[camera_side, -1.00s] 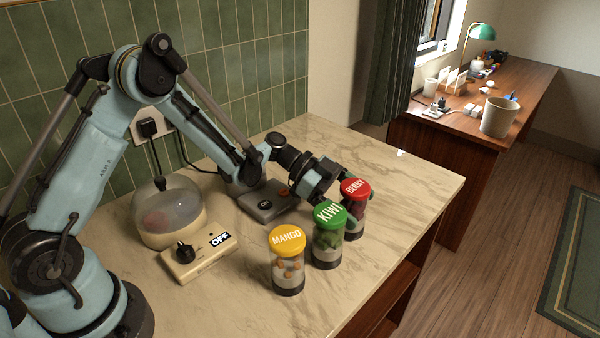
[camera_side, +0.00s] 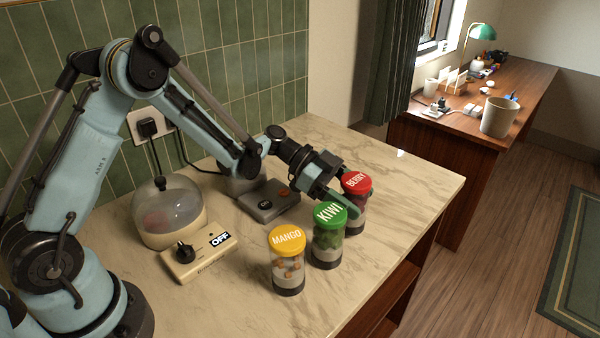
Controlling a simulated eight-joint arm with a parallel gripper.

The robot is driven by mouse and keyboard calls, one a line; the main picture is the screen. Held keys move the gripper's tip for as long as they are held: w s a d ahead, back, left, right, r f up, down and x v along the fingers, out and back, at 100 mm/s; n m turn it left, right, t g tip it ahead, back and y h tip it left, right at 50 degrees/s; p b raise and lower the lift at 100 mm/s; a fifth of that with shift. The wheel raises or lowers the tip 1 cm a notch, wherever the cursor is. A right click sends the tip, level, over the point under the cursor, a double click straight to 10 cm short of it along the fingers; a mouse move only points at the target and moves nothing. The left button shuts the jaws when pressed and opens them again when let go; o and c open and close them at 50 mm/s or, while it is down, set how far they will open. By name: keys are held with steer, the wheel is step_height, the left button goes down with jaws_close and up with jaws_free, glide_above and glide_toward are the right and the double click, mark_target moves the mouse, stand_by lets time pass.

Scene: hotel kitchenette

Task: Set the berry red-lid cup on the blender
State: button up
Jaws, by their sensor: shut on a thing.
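The berry cup (camera_side: 357,184) with the red lid is at the right end of the row of cups, upright. My gripper (camera_side: 352,196) is shut on it, with a green finger across its near side. The kiwi cup hides part of its lower body, so I cannot tell clearly whether its base is off the counter. The grey blender base (camera_side: 268,202), with an orange mark on top, stands to the left behind the cups, partly under my arm. No cup is on it.
The green-lid kiwi cup (camera_side: 329,238) stands close beside the berry cup, and the yellow-lid mango cup (camera_side: 287,262) is in front of it. A domed cooker (camera_side: 170,212) with an OFF dial sits at left. The counter's right end (camera_side: 420,185) is clear.

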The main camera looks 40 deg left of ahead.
mark_target(355, 178)
step_height(355, 178, up, 7)
steer(key=shift+r, duration=0.2)
steer(key=shift+a+r, duration=0.1)
steer(key=shift+r, duration=0.25)
steer(key=s+a+r+n+t+y, duration=0.1)
steer(key=s+a+n+t+y, duration=0.15)
steer(key=a, duration=0.65)
steer(key=s+a+n+t+y, duration=0.2)
steer(key=a+n+t, duration=0.15)
steer(key=a, duration=0.55)
steer(key=s+a+r+n+t+y, duration=0.1)
steer(key=s+a+n+t+y, duration=0.15)
steer(key=a, duration=0.75)
steer(key=shift+n+h, duration=0.3)
steer(key=shift+n, duration=0.05)
steer(key=shift+w+d+f, duration=0.1)
steer(key=shift+w+f, duration=0.05)
steer(key=shift+f, duration=0.75)
steer(key=shift+w+d+f, duration=0.1)
steer(key=shift+w+f, duration=0.05)
steer(key=shift+f, duration=0.75)
steer(key=shift+w+d+f, duration=0.1)
steer(key=shift+w+f, duration=0.05)
steer(key=shift+f, duration=0.75)
steer(key=shift+f, duration=0.6)
steer(key=o, duration=1)
steer(key=shift+a, duration=0.1)
